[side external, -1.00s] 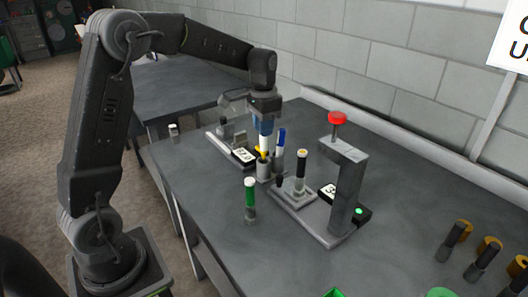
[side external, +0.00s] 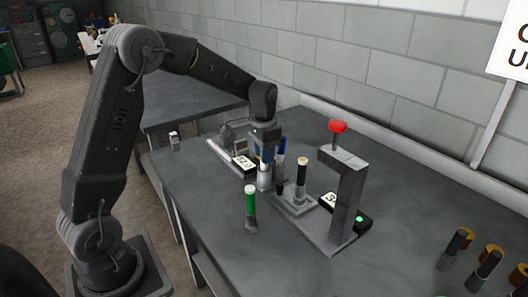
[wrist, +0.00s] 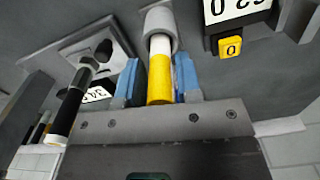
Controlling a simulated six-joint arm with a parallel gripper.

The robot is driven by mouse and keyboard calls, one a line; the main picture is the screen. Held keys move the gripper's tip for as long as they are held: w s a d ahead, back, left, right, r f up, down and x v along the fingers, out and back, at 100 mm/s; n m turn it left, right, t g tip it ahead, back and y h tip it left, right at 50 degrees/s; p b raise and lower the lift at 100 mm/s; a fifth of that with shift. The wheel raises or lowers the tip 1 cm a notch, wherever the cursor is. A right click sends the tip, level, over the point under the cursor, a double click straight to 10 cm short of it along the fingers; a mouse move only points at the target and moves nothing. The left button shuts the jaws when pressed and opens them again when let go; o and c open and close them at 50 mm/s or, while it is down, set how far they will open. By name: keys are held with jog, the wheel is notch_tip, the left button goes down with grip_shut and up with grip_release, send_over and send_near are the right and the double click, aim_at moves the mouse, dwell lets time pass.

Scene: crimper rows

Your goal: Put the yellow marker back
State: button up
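The yellow marker shows in the wrist view (wrist: 159,78), its yellow end between my gripper's blue fingers (wrist: 160,85). Its white part runs into the mouth of a pale grey cup (wrist: 160,20). My gripper is shut on the marker. In the side view my gripper (side external: 265,155) is low over the table, pointing down, and its fingers hide most of the marker.
A black marker (side external: 302,173) stands on a plate beside the grey press with a red knob (side external: 338,127). A green marker (side external: 250,206) stands upright in front. Number displays (side external: 243,163) are close by. Several dark cylinders (side external: 456,243) are at the right; the table's middle right is clear.

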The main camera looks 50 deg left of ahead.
jog(key=shift+o, duration=1.3)
jog(key=shift+r, duration=0.1)
notch_tip(320, 180, up, 11)
jog(key=shift+s+d+r, duration=0.1)
jog(key=shift+r, duration=0.6)
jog(key=s+d+r+t, duration=0.35)
jog(key=s+d, duration=0.45)
jog(key=s, duration=0.3)
jog(key=s+d+f+n+t, duration=0.1)
jog(key=s+d+f, duration=0.1)
jog(key=s, duration=0.4)
jog(key=s+d+f+t, duration=0.1)
jog(key=s+d+f, duration=0.1)
jog(key=s, duration=0.4)
jog(key=shift+s+d+n, duration=0.4)
jog(key=shift+d, duration=0.2)
